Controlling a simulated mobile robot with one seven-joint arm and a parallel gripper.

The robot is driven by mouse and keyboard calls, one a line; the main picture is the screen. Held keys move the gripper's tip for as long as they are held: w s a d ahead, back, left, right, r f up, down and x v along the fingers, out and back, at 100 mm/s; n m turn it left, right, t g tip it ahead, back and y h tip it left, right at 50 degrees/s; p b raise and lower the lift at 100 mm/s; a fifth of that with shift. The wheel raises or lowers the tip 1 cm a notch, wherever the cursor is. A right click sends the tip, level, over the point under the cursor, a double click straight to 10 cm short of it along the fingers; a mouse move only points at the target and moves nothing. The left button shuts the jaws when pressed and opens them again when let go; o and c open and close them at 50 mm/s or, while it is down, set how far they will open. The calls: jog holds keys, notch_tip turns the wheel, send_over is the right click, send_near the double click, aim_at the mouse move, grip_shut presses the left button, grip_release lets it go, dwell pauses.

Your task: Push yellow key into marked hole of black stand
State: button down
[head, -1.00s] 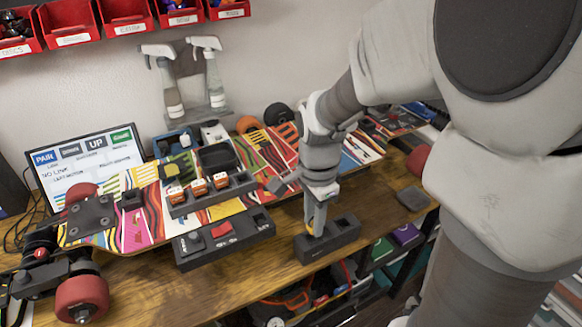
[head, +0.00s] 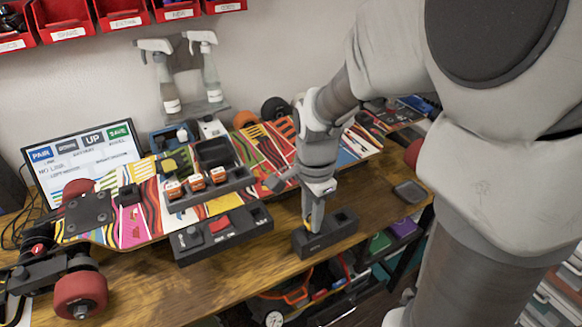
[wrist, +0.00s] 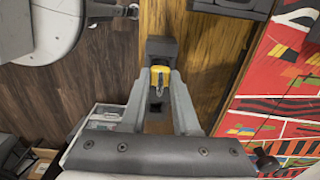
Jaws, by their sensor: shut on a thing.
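The black stand (head: 332,236) is a low block near the front edge of the workbench. Its right part shows a square recess in the top. My gripper (head: 311,226) points down over the stand's left part, its tips close to the top. In the wrist view, the fingertips (wrist: 160,73) are shut on the yellow key (wrist: 160,76), one on each side. A sliver of the key (head: 307,225) shows in the head view. The stand (wrist: 162,47) also shows under the key in the wrist view. Whether the key is in a hole is hidden.
A black control box (head: 222,238) with a red switch lies left of the stand. A patterned skateboard deck (head: 140,210) and a tray of orange-white parts (head: 205,190) are behind. A dark square pad (head: 409,191) lies to the right. The bench front edge is close.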

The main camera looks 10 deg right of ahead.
jog(key=shift+f+b, duration=0.55)
jog(key=shift+f, duration=0.5)
dwell(1.7)
jog(key=shift+c, duration=1.5)
grip_release()
jog(key=shift+r, duration=0.3)
jog(key=shift+r+p, duration=1.1)
jog(key=shift+p, duration=0.25)
jog(key=shift+r, duration=0.2)
jog(key=shift+r+p, duration=2.8)
jog(key=shift+r, duration=0.15)
